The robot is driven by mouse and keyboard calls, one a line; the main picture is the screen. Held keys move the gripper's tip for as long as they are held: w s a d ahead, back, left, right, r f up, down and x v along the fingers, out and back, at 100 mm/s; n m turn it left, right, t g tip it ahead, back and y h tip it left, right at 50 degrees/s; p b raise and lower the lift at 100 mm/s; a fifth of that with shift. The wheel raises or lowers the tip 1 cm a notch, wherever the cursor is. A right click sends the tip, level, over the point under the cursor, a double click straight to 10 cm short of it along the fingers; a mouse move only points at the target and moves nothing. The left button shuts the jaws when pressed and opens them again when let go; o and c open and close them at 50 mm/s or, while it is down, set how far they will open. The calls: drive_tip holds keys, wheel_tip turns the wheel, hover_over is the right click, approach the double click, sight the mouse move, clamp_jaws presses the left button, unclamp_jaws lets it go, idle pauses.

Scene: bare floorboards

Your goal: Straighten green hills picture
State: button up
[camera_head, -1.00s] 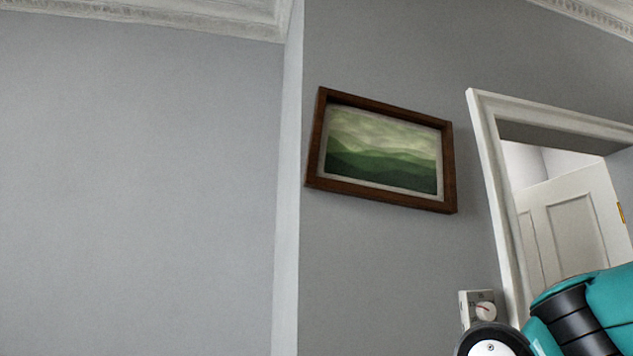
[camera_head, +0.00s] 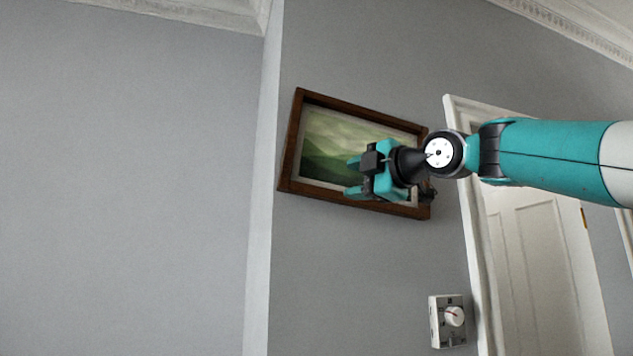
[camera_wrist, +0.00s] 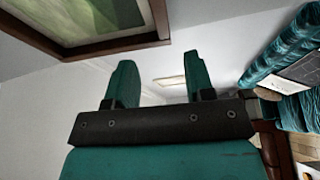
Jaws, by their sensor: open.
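The green hills picture (camera_head: 325,150) hangs tilted on the grey wall, in a brown wooden frame, its right side lower than its left in the head view. My gripper (camera_head: 352,178) is in front of its lower right part and hides some of the image and of the frame's right side. In the wrist view the picture's frame (camera_wrist: 120,45) fills the upper left corner, and my two fingers (camera_wrist: 157,78) stand apart with nothing between them. I cannot tell whether my gripper touches the frame.
A white dial box (camera_head: 447,321) is on the wall below the picture. A white door frame (camera_head: 462,225) and a white door (camera_head: 545,270) are on the right, behind my arm. The wall to the left (camera_head: 130,180) is bare.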

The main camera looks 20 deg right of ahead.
sight(315, 190)
drive_tip(key=p+x, duration=0.5)
drive_tip(key=x, duration=0.5)
drive_tip(key=shift+a+r, duration=0.1)
drive_tip(key=shift+r, duration=0.1)
drive_tip(key=shift+w+a+f, duration=0.15)
drive_tip(key=shift+w+a, duration=0.05)
drive_tip(key=shift+w, duration=0.4)
